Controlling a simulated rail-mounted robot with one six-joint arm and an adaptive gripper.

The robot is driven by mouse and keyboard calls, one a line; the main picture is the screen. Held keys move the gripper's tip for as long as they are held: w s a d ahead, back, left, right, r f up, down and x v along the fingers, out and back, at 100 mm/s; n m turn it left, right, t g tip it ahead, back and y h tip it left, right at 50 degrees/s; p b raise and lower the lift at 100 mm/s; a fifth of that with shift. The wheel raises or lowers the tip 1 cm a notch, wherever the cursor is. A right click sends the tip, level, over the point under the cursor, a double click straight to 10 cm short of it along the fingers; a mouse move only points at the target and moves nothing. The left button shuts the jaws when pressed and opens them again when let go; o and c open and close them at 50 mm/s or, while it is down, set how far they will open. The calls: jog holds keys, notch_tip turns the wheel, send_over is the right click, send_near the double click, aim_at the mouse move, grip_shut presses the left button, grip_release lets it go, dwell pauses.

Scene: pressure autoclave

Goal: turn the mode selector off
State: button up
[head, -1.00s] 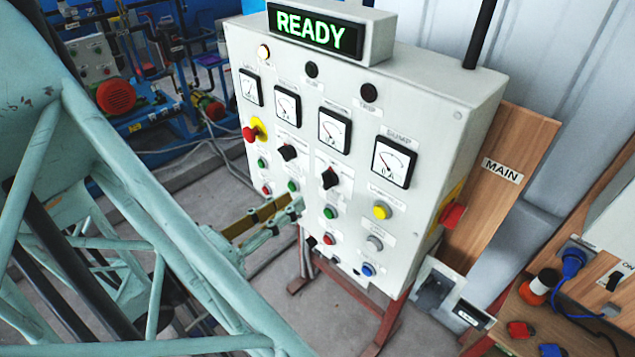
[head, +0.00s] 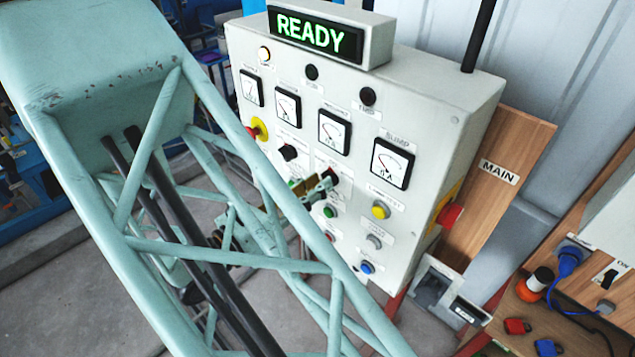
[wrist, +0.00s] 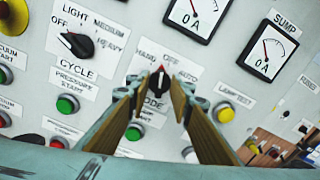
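The mode selector (wrist: 156,88) is a black knob with a red mark near its top, under a label reading HAND, OFF and AUTO in the wrist view. The word MODE is partly hidden below it. My gripper (wrist: 160,88) is open, with one brassy finger on each side of the knob. Fingers cover parts of the knob, and I cannot tell whether they touch it or exactly which setting it points at. In the head view my gripper (head: 326,184) is at the panel front, mostly hiding the selector.
The cycle selector (wrist: 76,42) is to the left, and a green button (wrist: 134,132) is below. The grey control panel (head: 440,130) carries several meters and buttons, a yellow button (head: 380,210) and a lit READY sign (head: 315,33). A red knob (head: 449,215) sticks out of its right side.

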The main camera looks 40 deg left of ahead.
jog(key=shift+w+d, duration=0.1)
jog(key=shift+w, duration=0.2)
jog(key=shift+c, duration=0.3)
grip_shut()
jog(key=shift+m+b, duration=0.5)
jog(key=shift+b, duration=0.65)
jog(key=shift+d+m+b, duration=0.15)
jog(key=shift+m+b, duration=1.15)
jog(key=shift+b, duration=0.7)
jog(key=shift+o, duration=0.3)
grip_release()
jog(key=shift+s, duration=0.15)
